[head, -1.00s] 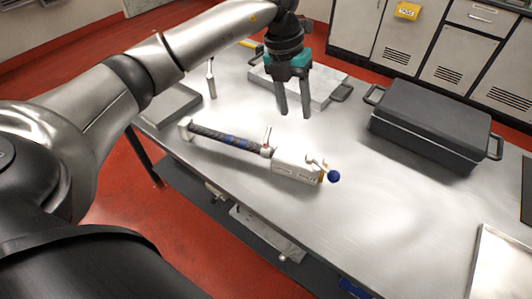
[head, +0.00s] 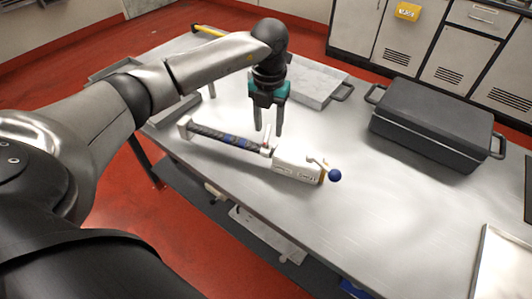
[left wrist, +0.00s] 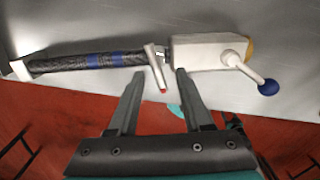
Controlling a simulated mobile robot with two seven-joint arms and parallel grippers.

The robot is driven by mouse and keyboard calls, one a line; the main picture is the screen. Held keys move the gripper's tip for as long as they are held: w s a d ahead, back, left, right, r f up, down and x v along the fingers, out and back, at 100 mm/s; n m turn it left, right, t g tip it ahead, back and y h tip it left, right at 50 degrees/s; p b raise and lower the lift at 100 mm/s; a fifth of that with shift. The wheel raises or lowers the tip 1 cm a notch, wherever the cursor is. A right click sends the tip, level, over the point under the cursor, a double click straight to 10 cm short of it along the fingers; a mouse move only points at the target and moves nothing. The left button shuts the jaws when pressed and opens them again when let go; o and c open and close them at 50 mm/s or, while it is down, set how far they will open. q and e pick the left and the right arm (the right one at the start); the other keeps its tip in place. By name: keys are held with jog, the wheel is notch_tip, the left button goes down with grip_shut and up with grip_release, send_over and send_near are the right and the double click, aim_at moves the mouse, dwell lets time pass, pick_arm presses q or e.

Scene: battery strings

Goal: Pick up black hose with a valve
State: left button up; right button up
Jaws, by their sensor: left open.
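The black hose (head: 225,138) with blue bands lies on the metal table. A white end piece sits at its left end, and a white valve block (head: 297,167) with a blue ball-tipped lever (head: 334,176) at its right end. My left gripper (head: 268,133) is open and empty, above and just behind the hose near the valve block. In the left wrist view the hose (left wrist: 90,61) and the valve block (left wrist: 208,52) lie beyond the open fingertips (left wrist: 160,73). A small red-tipped lever (left wrist: 157,70) shows between the fingers. My right gripper is out of view.
A black lidded case (head: 437,122) stands on the table at right. A light grey tray (head: 315,84) with a dark handle lies behind the gripper. A pale flat panel (head: 503,270) is at the lower right. The table (head: 370,215) is clear in front of the case.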

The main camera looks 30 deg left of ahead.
aim_at(267, 134)
pick_arm(q)
jog(key=f, duration=0.5)
jog(key=shift+a+b, duration=0.25)
jog(key=shift+b, duration=0.1)
jog(key=shift+r, duration=0.1)
grip_shut()
dwell(0.8)
jog(key=shift+w+r, duration=0.1)
